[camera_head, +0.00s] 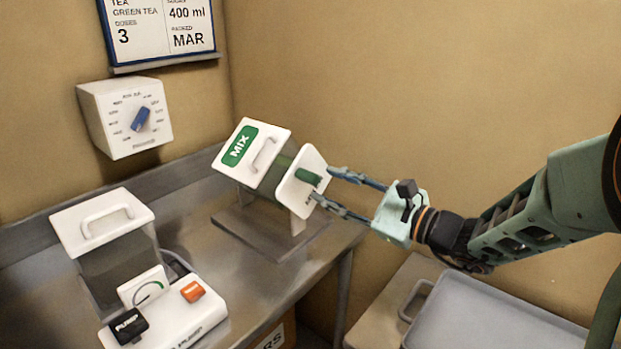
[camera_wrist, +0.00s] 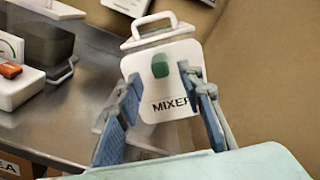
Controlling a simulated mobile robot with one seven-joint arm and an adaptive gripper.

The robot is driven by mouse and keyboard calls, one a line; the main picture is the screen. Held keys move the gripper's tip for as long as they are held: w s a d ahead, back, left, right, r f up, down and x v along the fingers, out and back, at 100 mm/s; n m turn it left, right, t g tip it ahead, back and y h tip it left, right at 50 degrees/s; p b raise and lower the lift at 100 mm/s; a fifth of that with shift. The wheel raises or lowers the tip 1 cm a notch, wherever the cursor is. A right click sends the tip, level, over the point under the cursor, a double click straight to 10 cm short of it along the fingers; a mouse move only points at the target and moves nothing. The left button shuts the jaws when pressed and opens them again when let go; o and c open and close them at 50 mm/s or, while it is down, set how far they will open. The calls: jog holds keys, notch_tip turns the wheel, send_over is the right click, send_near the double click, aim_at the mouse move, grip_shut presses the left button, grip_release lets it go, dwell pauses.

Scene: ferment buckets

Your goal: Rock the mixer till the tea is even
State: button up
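The mixer (camera_head: 252,155) is a tilted box on a stand (camera_head: 240,228) on the metal bench. Its white lid has a green MIX label and a handle. Greenish contents show dimly through its side, and I cannot tell how even they are. A green knob (camera_head: 308,177) sticks out of its white end panel. In the wrist view the knob (camera_wrist: 160,65) sits above the word MIXER. My gripper (camera_head: 324,186) is at that end panel, its blue fingers spread apart with the knob ahead between them. In the wrist view the fingers (camera_wrist: 158,78) hold nothing.
A dark clear-sided tank (camera_head: 118,265) with a white lid stands at left behind a pump unit (camera_head: 180,325) with black and orange switches. A blue-knobbed dial (camera_head: 140,118) and a sign (camera_head: 160,30) hang on the wall. A grey tray (camera_head: 480,315) lies at lower right.

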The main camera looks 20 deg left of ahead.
aim_at(318, 181)
jog(key=x, duration=0.6)
jog(key=shift+c, duration=0.5)
grip_shut()
